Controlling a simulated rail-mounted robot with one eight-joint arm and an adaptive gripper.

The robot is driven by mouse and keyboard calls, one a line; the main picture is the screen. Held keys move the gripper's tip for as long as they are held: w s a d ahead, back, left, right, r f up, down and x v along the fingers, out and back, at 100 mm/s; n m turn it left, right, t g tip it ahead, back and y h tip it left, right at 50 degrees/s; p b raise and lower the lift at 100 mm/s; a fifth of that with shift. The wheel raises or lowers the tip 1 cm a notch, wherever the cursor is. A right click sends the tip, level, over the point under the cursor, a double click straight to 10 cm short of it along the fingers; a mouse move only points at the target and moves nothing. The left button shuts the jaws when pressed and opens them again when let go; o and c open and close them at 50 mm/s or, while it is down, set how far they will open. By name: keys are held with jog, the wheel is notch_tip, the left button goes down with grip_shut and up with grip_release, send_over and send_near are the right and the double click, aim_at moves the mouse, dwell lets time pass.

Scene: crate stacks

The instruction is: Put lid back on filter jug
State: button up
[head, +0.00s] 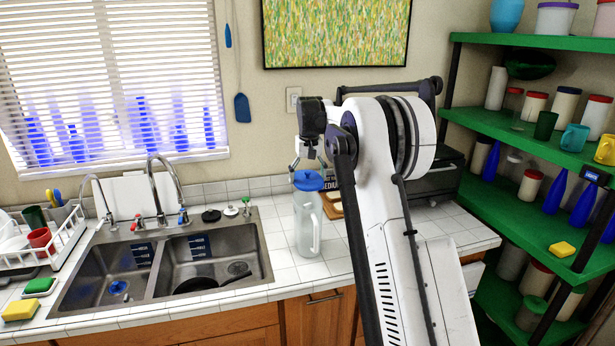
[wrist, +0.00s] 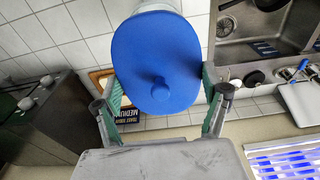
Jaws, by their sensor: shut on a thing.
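The filter jug (head: 307,228) is clear and pale with a handle on its right side. It stands upright on the white tiled counter, right of the sink. The blue lid (head: 308,181) is over the jug's mouth; I cannot tell if it is fully seated. In the wrist view the lid (wrist: 157,62) shows its round knob and hides most of the jug. My gripper (head: 307,165) is above the jug, partly hidden by my arm. Its fingers (wrist: 162,98) are on either side of the lid, shut on it.
A double sink (head: 160,265) with taps lies left of the jug. A cutting board (head: 331,207) and a dark toaster oven (head: 433,172) are behind and right. Green shelves (head: 545,130) with containers stand at the far right. The counter in front of the jug is clear.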

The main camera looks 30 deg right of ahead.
jog(key=shift+f+b, duration=1.4)
jog(key=shift+f, duration=1.6)
jog(key=shift+r, duration=0.1)
jog(key=shift+f+b, duration=0.2)
jog(key=shift+b, duration=0.4)
dwell(0.5)
jog(key=o, duration=1.1)
jog(key=shift+o, duration=0.2)
jog(key=shift+r+p, duration=1.55)
jog(key=shift+r, duration=2)
